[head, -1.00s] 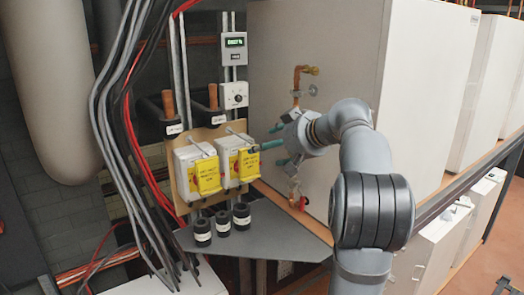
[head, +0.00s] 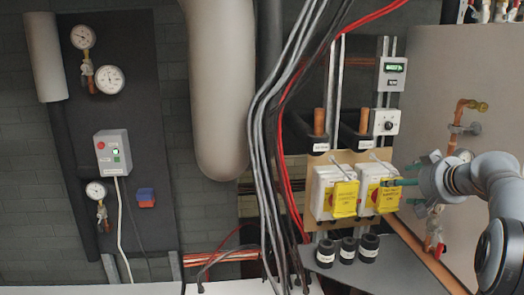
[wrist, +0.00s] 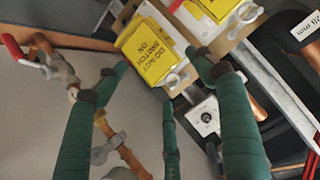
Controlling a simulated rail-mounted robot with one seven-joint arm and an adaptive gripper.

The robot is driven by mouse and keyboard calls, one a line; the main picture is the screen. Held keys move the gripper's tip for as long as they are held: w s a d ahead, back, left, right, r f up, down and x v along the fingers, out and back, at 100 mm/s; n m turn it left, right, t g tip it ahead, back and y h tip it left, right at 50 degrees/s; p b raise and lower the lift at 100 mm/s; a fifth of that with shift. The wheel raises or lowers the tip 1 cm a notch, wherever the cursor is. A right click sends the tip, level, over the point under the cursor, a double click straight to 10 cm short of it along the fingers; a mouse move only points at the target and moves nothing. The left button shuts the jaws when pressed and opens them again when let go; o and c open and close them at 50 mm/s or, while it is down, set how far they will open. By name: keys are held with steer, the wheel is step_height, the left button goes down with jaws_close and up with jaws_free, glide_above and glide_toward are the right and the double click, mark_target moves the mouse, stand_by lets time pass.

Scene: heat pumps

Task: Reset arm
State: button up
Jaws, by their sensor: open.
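My gripper (head: 400,184) has green fingers, spread apart and empty. In the head view its fingertips overlap the right edge of the right switch box (head: 366,193), which carries a yellow tag (head: 389,197). In the wrist view the fingers of my gripper (wrist: 160,72) point towards a yellow tag reading "DO NOT SWITCH ON" (wrist: 153,52). I cannot tell whether a fingertip touches the box. My arm comes in from the right edge of the head view, mostly cut off.
A left switch box (head: 322,194) stands beside the right one. Copper pipework with a valve (head: 461,118) is on the pale cabinet (head: 430,75) behind my gripper. Hanging cables (head: 262,130) and three black cylinders (head: 348,250) are nearby. A gauge panel (head: 140,75) is at the left.

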steer(key=d+x, duration=0.1)
steer(key=x, duration=0.4)
steer(key=shift+a+v, duration=0.7)
steer(key=shift+v, duration=5.3)
steer(key=d+x, duration=0.1)
steer(key=x, duration=1.1)
steer(key=s+r, duration=0.2)
steer(key=s, duration=0.9)
steer(key=a+f+n+g+y+b, duration=0.1)
steer(key=a+f+n+g+y, duration=0.2)
steer(key=a+f+n+y, duration=0.2)
steer(key=w+a+f+n+g+y+b, duration=0.1)
steer(key=a+f+n+g+y, duration=0.2)
steer(key=a+f+n, duration=0.3)
steer(key=a+y, duration=0.1)
steer(key=a, duration=0.4)
steer(key=shift+w+f+y, duration=0.2)
steer(key=shift+w+y, duration=0.05)
steer(key=shift+y, duration=0.15)
